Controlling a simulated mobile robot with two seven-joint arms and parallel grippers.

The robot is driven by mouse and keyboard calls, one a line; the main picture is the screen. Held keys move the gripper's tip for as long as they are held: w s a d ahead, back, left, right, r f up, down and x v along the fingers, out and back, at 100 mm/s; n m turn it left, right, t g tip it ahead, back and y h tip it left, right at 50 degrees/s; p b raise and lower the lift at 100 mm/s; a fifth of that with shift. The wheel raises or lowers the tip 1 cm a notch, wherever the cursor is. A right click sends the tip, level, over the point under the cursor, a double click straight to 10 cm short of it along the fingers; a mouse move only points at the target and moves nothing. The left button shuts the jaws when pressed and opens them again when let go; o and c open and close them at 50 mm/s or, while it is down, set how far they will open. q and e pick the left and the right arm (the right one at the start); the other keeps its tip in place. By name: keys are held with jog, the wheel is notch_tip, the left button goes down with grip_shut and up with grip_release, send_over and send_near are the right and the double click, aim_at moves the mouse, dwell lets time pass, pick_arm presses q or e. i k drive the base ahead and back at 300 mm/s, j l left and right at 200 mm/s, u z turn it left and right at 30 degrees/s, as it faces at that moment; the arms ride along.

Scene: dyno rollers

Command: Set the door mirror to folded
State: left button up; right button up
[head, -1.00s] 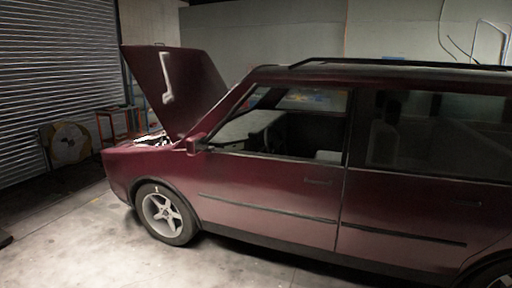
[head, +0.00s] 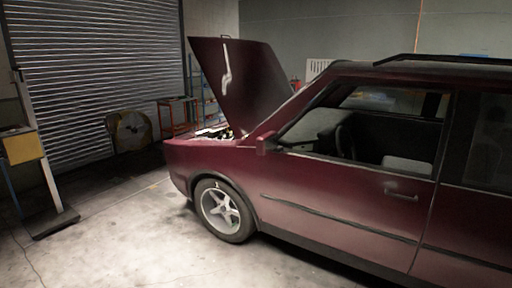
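The door mirror (head: 262,146) is a small dark red housing at the front corner of the front side window, on the near side of a dark red car (head: 340,200). It appears to stick out from the door, but it is too small to tell its exact angle. The front door (head: 345,195) is shut, and its window shows the steering wheel inside. Neither of my grippers shows in the head view.
The car's hood (head: 240,88) stands raised. A post on a dark foot (head: 55,222) with a yellow box (head: 23,147) stands at the left. A round yellowish object (head: 130,131) and an orange-framed stand (head: 178,115) are near the roller shutter (head: 95,65). The concrete floor (head: 130,235) before the car is clear.

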aim_at(267, 143)
jog(key=i+j, duration=0.25)
jog(key=i+j+z, duration=0.2)
jog(key=i+j, duration=0.15)
jog(key=i, duration=0.25)
jog(key=i+j+z, duration=0.2)
jog(key=i+j, duration=0.25)
jog(key=i, duration=0.15)
jog(key=i+j+z, duration=0.2)
jog(key=i+j, duration=0.3)
jog(key=i+j+z, duration=0.2)
jog(key=i+j, duration=0.35)
jog(key=i+j+z, duration=0.2)
jog(key=i+j, duration=0.25)
jog(key=j, duration=0.35)
